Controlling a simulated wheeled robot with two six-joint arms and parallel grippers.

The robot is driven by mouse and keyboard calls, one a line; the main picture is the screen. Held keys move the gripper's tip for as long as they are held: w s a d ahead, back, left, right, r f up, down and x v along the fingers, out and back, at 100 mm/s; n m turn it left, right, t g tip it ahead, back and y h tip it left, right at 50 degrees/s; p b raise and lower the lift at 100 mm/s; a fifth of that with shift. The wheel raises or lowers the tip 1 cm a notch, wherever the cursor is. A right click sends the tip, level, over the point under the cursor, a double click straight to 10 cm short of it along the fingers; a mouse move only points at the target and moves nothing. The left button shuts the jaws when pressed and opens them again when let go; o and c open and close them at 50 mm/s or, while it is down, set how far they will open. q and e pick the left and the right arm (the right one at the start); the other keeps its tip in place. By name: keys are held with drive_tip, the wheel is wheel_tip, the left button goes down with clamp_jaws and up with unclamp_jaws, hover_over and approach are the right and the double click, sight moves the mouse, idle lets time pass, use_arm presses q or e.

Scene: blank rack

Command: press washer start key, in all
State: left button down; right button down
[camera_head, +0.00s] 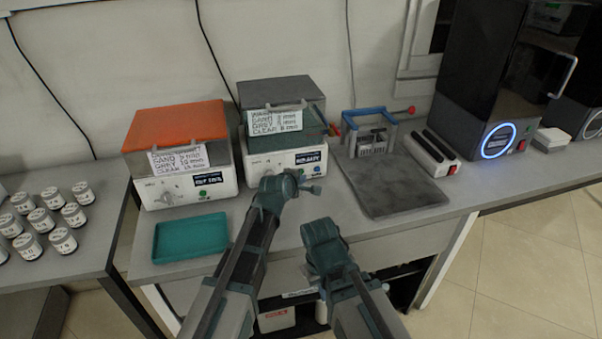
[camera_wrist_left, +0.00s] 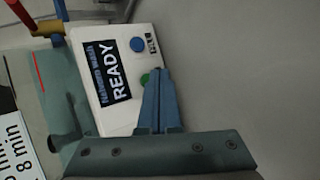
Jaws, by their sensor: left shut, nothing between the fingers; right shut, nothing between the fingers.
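The washer (camera_head: 262,166) is a white box with a dark teal top, at the back middle of the bench. In the left wrist view its white front panel (camera_wrist_left: 122,102) has a dark display (camera_wrist_left: 112,75) reading "READY", a blue button (camera_wrist_left: 137,44) and a green button (camera_wrist_left: 144,79). My left gripper (camera_head: 318,188) is shut and empty in front of the panel's right end. In the left wrist view its fingertips (camera_wrist_left: 158,72) are right beside the green button and partly cover it; I cannot tell whether they touch. My right gripper (camera_head: 322,236) is shut, lower and nearer the bench front.
A similar orange-topped unit (camera_head: 176,125) stands left of the washer. A teal tray (camera_head: 190,238) lies at the front left. A grey mat (camera_head: 395,190) and a blue-handled rack (camera_head: 368,130) are to the right. Several white jars (camera_head: 62,240) stand on the left table.

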use_arm(q)
drive_tip(key=shift+w, duration=0.15)
idle(0.6)
drive_tip(key=shift+w+a, duration=0.1)
drive_tip(key=shift+w, duration=0.15)
drive_tip(key=shift+w+a, duration=0.15)
drive_tip(key=shift+w, duration=0.25)
idle(0.7)
idle(0.3)
drive_tip(key=shift+s+d, duration=0.25)
drive_tip(key=shift+s, duration=0.55)
drive_tip(key=shift+s+d, duration=0.2)
drive_tip(key=shift+s, duration=0.6)
drive_tip(key=shift+s+d, duration=0.25)
drive_tip(key=shift+s, duration=0.6)
drive_tip(key=shift+s+d, duration=0.2)
drive_tip(key=shift+s, duration=0.6)
